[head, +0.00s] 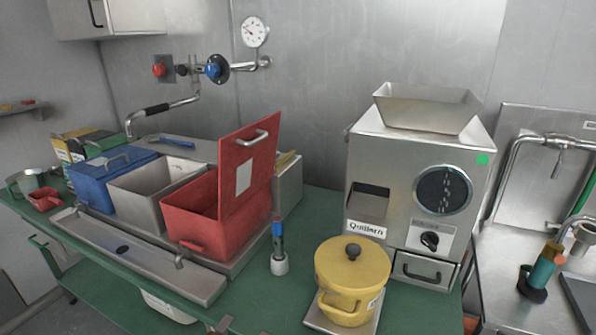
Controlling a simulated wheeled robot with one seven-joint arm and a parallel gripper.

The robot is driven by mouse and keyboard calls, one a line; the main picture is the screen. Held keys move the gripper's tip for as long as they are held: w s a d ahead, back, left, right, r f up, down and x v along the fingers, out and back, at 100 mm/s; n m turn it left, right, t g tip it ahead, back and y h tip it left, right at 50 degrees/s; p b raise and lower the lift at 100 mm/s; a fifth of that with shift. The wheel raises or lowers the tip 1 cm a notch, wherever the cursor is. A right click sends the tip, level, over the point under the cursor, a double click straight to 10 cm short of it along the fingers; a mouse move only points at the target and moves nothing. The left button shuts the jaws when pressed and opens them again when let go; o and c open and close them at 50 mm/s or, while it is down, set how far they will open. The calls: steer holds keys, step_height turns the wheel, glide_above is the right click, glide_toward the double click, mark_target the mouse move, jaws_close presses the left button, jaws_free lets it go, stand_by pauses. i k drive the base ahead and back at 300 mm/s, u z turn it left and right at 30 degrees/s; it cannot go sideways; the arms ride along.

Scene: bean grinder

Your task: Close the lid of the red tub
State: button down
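The red tub (203,235) stands at the right end of a row of tubs on the green bench. Its red lid (262,160) is open and stands up, tilted, along the tub's right side. The lid has a metal handle (252,138) near its top edge and a pale label below it. The left part of the tub's opening is uncovered. A small red handle sticks out low on the tub's front. I cannot make out my gripper in this view.
Left of the red tub are an open grey tub (135,207) and a closed blue tub (90,185). A wall pipe with valves (215,68) is behind.

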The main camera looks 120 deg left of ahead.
mark_target(247, 155)
steer(key=z, duration=0.05)
steer(key=i, duration=0.75)
steer(key=u, duration=4.05)
steer(key=i, duration=0.45)
steer(key=z, duration=0.05)
steer(key=k, duration=0.4)
steer(key=u, duration=0.15)
